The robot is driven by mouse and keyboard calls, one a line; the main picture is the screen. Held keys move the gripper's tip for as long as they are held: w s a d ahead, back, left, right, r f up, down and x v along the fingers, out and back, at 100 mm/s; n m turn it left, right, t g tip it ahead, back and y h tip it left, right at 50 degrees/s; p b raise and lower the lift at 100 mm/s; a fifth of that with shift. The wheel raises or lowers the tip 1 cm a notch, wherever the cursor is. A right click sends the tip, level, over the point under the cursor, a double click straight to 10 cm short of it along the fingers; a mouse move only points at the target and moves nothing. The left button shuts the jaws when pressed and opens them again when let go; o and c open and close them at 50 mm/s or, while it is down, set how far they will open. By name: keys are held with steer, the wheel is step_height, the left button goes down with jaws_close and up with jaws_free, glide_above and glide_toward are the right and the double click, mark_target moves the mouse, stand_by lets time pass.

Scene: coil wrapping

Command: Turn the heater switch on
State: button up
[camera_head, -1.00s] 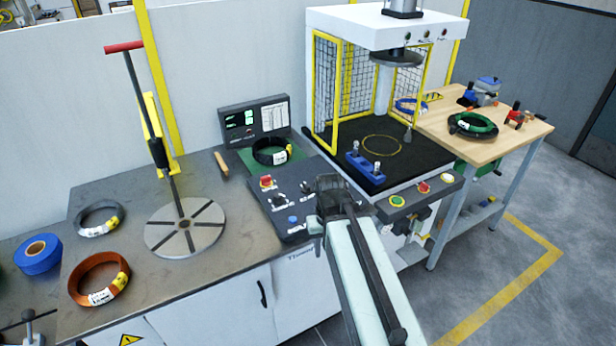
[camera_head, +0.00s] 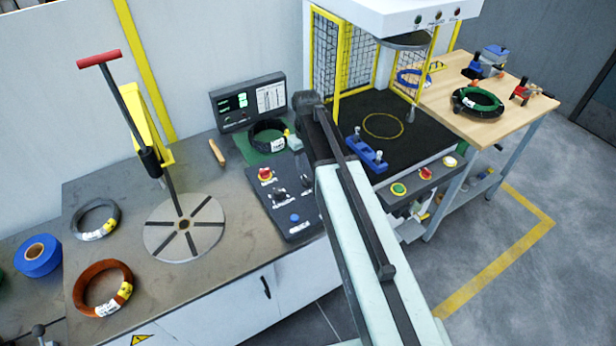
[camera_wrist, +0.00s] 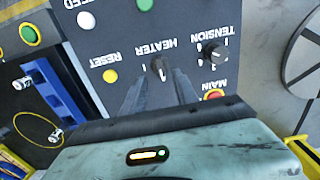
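The heater switch (camera_wrist: 158,68) is a small black rotary knob with a light mark, labelled HEATER on the dark control panel (camera_wrist: 118,45). It shows upside down in the wrist view. My gripper (camera_wrist: 160,80) points at the panel, its two dark fingers apart on either side of the knob. I cannot tell whether they touch it. The panel also shows in the head view (camera_head: 262,195), where my arm hides part of it and most of the gripper. The switch's exact setting is too small to read.
A black coil (camera_head: 267,135) and a monitor (camera_head: 248,102) stand behind the panel. A caged press (camera_head: 345,55) stands to the right.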

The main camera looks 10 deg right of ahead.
mark_target(307, 178)
step_height(307, 178, down, 6)
steer(key=b, duration=0.4)
steer(key=shift+r+b, duration=0.1)
steer(key=shift+b, duration=0.2)
steer(key=shift+r, duration=0.1)
steer(key=shift+s, duration=0.1)
jaws_close()
steer(key=shift+d, duration=0.1)
